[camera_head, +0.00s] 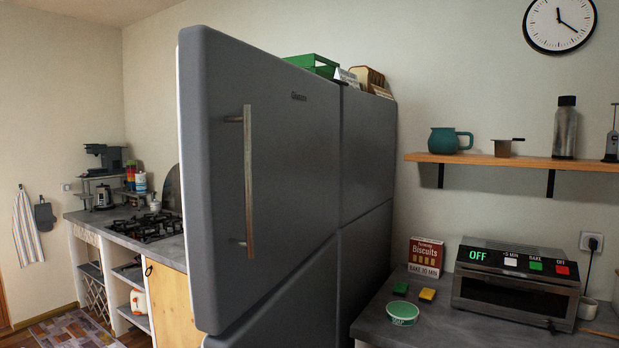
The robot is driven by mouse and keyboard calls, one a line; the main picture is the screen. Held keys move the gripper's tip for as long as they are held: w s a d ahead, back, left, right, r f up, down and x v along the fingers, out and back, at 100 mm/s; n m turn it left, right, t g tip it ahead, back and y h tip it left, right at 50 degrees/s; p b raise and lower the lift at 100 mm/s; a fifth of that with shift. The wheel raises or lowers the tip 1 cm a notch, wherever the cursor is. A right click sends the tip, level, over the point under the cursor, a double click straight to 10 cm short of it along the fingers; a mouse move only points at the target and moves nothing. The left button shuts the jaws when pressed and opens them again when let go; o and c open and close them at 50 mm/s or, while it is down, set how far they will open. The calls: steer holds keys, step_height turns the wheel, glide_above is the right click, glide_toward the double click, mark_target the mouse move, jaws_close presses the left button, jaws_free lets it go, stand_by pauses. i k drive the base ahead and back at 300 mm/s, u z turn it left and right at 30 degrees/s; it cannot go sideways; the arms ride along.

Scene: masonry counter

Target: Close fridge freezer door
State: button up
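The fridge freezer is a tall grey unit in the middle of the view, and its body side (367,155) shows at the right. Its upper door (285,165) stands open, swung out towards me and to the left, nearly in line with the body side. A long vertical handle (248,182) is on the door's outer face near its free left edge. A thin strip of the door's white inner side shows along that edge. A lower door (290,310) shows below at a similar angle, cut off by the frame. The fridge interior is hidden. My gripper is not in view.
A green crate (313,65) and bread (368,77) sit on the fridge top. The right counter holds an oven (515,285), a biscuit box (425,257) and a soap tub (402,313). A gas hob (148,227) is on the left counter (175,248), partly behind the door.

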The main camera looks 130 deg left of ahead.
mark_target(258, 130)
steer(key=u, duration=4.3)
steer(key=i, duration=0.7)
steer(key=z, duration=0.1)
